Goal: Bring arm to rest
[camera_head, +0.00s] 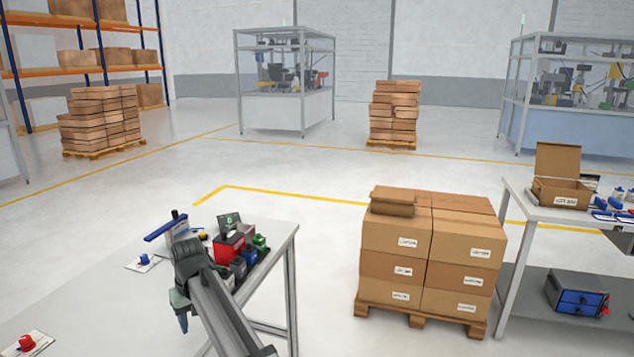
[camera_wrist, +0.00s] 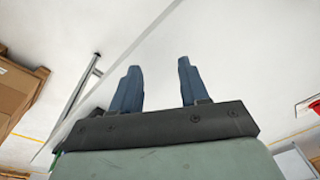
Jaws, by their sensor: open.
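My gripper (camera_wrist: 157,88) is open in the wrist view, with two blue-grey fingers apart and nothing between them. Behind the fingers is the plain white table top (camera_wrist: 230,35). In the head view my gripper (camera_head: 182,318) hangs at the end of my arm over the white table (camera_head: 110,300) at the lower left. My arm reaches in from the bottom and hides part of the table. Its fingers point down there, and their spacing is hard to see.
Stacked cartons (camera_head: 395,240) stand to the right. A second table (camera_head: 520,205) is at far right.

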